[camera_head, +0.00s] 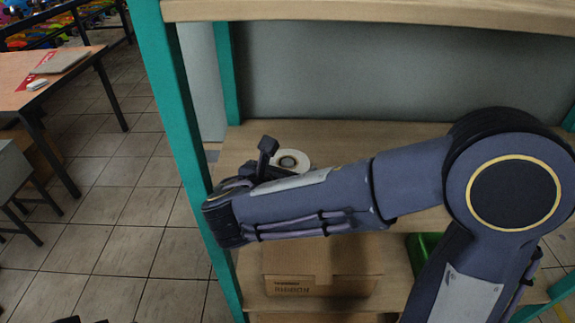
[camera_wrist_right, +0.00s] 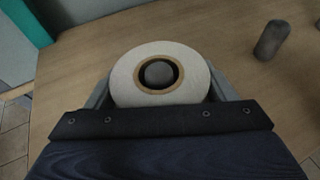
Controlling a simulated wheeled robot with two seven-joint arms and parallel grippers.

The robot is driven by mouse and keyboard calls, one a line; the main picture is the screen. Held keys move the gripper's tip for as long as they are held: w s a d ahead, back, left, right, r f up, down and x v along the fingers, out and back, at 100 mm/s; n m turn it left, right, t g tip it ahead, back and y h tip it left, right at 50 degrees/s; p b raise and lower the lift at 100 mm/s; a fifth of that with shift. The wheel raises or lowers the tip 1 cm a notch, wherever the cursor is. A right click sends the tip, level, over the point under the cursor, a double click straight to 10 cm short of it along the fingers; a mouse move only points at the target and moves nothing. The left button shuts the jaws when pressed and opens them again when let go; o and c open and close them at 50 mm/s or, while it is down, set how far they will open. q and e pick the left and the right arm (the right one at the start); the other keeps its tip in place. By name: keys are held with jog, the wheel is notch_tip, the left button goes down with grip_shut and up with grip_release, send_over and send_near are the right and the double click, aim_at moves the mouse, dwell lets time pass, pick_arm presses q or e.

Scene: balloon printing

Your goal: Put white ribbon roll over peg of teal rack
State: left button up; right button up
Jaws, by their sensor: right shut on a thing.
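The white ribbon roll (camera_wrist_right: 128,84) lies flat between the two fingers of my right gripper (camera_wrist_right: 160,88), which is shut on it from both sides. A dark rounded peg top (camera_wrist_right: 159,72) shows inside the roll's brown-rimmed hole. I cannot tell whether the roll rests on the board or is held above it. In the head view the roll (camera_head: 302,158) shows behind my right forearm, over the wooden shelf of the teal rack (camera_head: 170,100). My right gripper's fingers are mostly hidden there. My left gripper is not in view.
A second grey peg (camera_wrist_right: 272,40) stands on the wooden shelf (camera_wrist_right: 75,75) to the right of the roll. A cardboard box (camera_head: 290,285) and a green bin (camera_head: 418,255) are on the level below. A teal post stands close to my right wrist.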

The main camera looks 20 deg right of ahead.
jog(key=shift+f, duration=0.1)
jog(key=o, duration=1.1)
jog(key=v, duration=0.7)
jog(key=shift+s+a, duration=0.25)
jog(key=shift+s, duration=0.05)
jog(key=shift+s, duration=0.1)
